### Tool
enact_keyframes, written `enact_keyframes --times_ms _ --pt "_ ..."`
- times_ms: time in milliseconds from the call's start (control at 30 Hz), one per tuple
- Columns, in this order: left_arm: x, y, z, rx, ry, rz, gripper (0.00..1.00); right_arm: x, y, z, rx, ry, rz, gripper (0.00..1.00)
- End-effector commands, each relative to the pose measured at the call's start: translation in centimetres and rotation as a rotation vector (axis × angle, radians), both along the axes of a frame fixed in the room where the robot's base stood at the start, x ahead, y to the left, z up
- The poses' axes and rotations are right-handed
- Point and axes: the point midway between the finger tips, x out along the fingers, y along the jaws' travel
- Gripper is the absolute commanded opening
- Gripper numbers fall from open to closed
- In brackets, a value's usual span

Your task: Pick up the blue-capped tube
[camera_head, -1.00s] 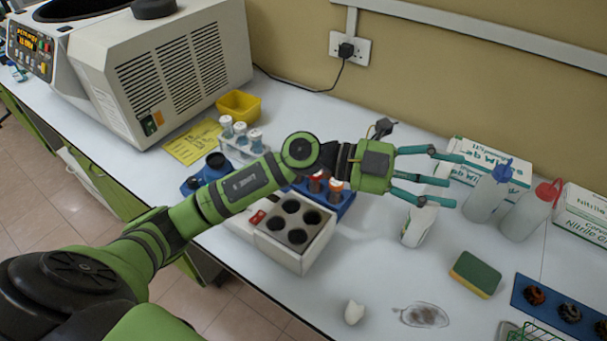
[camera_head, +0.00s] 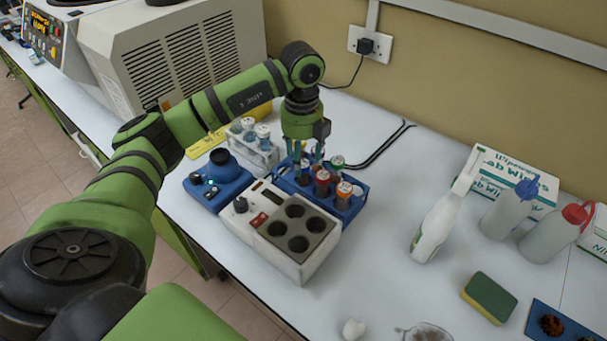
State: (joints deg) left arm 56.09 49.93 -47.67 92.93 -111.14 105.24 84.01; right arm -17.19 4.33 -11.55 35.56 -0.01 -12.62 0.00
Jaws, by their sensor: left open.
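My left gripper (camera_head: 307,163) points straight down over the blue rack (camera_head: 358,205), its fingers among the tubes at the rack's back left. The gripper is open. Red-capped tubes (camera_head: 322,178) and a green-capped tube (camera_head: 337,162) stand upright in the rack, just right of the fingers. I cannot make out a clearly blue cap; the fingers hide part of the rack. Whether a tube stands between the fingers, I cannot tell. A white rack (camera_head: 268,158) to the left holds several tubes with pale grey-blue caps (camera_head: 263,132). My right gripper is not in view.
A white heating block (camera_head: 305,272) with empty wells stands directly in front of the blue rack. A blue mixer (camera_head: 219,184) is to its left. A white bottle (camera_head: 436,228) and a sponge (camera_head: 489,298) are to the right. The bench between rack and bottle is clear.

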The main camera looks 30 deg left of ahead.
Motion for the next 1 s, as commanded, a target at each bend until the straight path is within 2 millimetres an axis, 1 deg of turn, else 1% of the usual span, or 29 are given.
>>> enact_keyframes --times_ms 33,100,200,300,467,500,567,600,633,1000 --pt "-0.1 -0.2 -0.4 -0.001 0.007 -0.001 0.6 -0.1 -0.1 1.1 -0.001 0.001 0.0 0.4" --pt "-0.1 -0.2 -1.6 -0.001 0.005 0.001 0.6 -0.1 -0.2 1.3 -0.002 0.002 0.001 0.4" --pt "0.0 -0.3 -2.7 -0.002 0.003 -0.001 0.6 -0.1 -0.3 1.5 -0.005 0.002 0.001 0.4" --pt "0.0 -0.2 -3.2 -0.002 0.001 -0.002 0.6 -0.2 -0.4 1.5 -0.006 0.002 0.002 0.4" --pt "0.0 -0.3 -3.2 -0.001 0.0 -0.002 0.6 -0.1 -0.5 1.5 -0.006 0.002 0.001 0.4" --pt "0.0 -0.3 -3.2 -0.001 0.0 -0.002 0.52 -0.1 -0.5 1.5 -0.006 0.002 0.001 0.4" --pt "0.0 -0.3 -3.2 -0.002 -0.001 -0.003 0.28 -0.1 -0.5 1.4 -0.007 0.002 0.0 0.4" --pt "0.0 -0.3 -3.2 -0.002 -0.001 -0.003 0.12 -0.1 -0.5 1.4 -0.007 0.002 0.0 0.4" --pt "0.0 -0.3 -3.2 -0.003 0.0 -0.003 0.0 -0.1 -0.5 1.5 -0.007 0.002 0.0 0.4" --pt "0.0 -0.3 -3.1 -0.003 0.0 -0.003 0.0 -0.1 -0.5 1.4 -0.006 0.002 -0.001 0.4"
